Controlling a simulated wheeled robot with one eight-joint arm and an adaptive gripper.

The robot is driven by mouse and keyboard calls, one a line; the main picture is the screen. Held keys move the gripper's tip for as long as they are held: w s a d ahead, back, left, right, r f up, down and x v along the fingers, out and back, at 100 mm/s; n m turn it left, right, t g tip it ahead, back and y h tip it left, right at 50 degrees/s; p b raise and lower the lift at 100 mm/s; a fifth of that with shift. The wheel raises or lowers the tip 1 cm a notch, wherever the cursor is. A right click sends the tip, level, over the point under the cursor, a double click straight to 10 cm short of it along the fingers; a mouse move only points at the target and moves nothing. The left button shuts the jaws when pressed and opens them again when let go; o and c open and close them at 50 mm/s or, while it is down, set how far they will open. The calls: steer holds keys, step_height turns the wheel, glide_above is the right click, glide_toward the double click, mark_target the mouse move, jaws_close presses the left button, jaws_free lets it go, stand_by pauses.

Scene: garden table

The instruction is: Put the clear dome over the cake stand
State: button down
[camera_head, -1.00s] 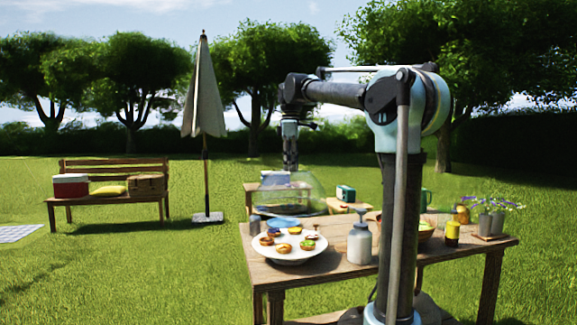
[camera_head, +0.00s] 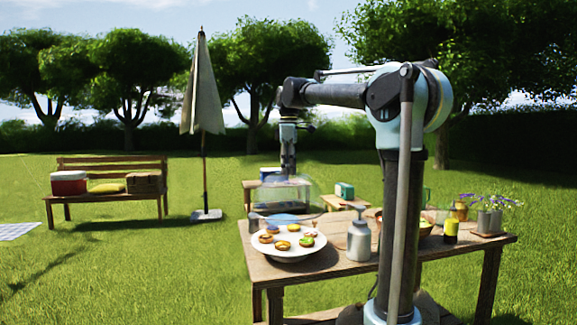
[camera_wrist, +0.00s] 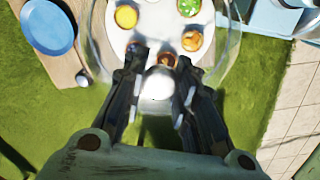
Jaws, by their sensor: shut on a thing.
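The clear dome (camera_head: 287,194) hangs upright above the table, below my gripper (camera_head: 288,173). In the wrist view my gripper (camera_wrist: 160,72) is shut on the dome's pale knob (camera_wrist: 158,87), and the dome's transparent wall (camera_wrist: 232,45) curves around the fingers. The white cake stand (camera_head: 262,249) stands on the near left of the table, with several small decorated cakes on it. In the head view it is below the dome and apart from it. In the wrist view the stand (camera_wrist: 120,42) shows through the dome, towards the top of the picture. Its foot is mostly hidden.
A grey-white bottle (camera_head: 359,243) stands right of the cake stand. A blue plate (camera_wrist: 47,27) lies on the wooden table (camera_head: 335,262). Flower pots (camera_head: 489,221) and a yellow jar (camera_head: 450,228) stand at the right end. A second table (camera_head: 250,184) is behind.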

step_height(320, 180, down, 10)
stand_by(1.3)
steer(key=shift+f, duration=0.5)
stand_by(0.8)
steer(key=c, duration=1.2)
jaws_free()
step_height(320, 180, up, 12)
steer(key=shift+f, duration=0.1)
